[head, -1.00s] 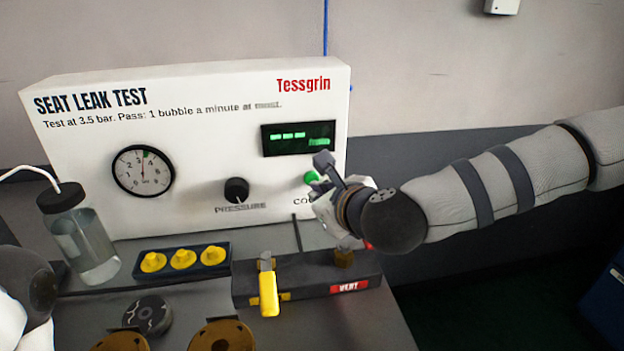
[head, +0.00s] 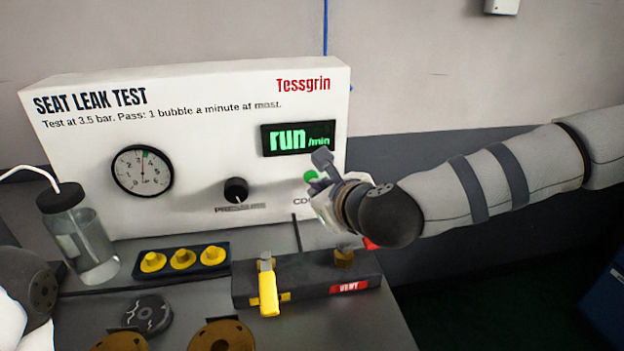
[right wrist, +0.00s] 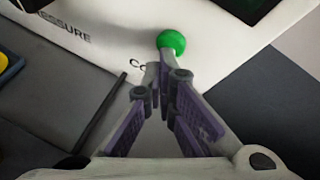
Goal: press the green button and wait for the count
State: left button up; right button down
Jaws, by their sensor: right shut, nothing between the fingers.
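The green button (head: 310,176) is on the front of the white seat leak test panel (head: 200,100), below the display (head: 298,138), which reads "run /min" in green. My right gripper (head: 318,182) is shut and empty at the button and partly covers it. In the right wrist view the green button (right wrist: 171,42) shows just beyond the shut fingertips (right wrist: 158,68); I cannot tell whether they touch it. The gauge (head: 142,171) needle points near the top, at its green mark. My left gripper is not in view; part of my left arm shows at the left edge.
A black pressure knob (head: 236,190) is left of the button. Below are a dark fixture (head: 320,279) with a yellow lever (head: 268,290), a tray of yellow caps (head: 182,259) and brass discs (head: 222,336). A water bottle (head: 78,235) stands at left.

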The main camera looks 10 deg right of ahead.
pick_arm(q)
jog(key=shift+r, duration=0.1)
pick_arm(e)
jog(key=shift+s, duration=0.1)
jog(key=shift+s+r, duration=0.2)
jog(key=shift+s, duration=0.25)
jog(key=shift+s+p, duration=0.2)
jog(key=shift+p, duration=0.15)
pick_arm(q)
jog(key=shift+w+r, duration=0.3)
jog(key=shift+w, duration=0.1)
pick_arm(e)
jog(key=shift+s+f, duration=0.1)
jog(key=shift+f, duration=0.1)
jog(key=shift+s, duration=0.1)
jog(key=s, duration=0.2)
jog(key=s+p, duration=0.1)
jog(key=shift+s+r, duration=0.1)
jog(key=shift+r, duration=0.15)
jog(key=shift+s+f+p, duration=0.1)
jog(key=shift+s+p, duration=0.2)
jog(key=shift+s, duration=0.5)
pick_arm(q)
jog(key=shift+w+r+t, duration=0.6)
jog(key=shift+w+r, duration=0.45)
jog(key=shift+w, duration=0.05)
pick_arm(e)
jog(key=shift+f, duration=0.1)
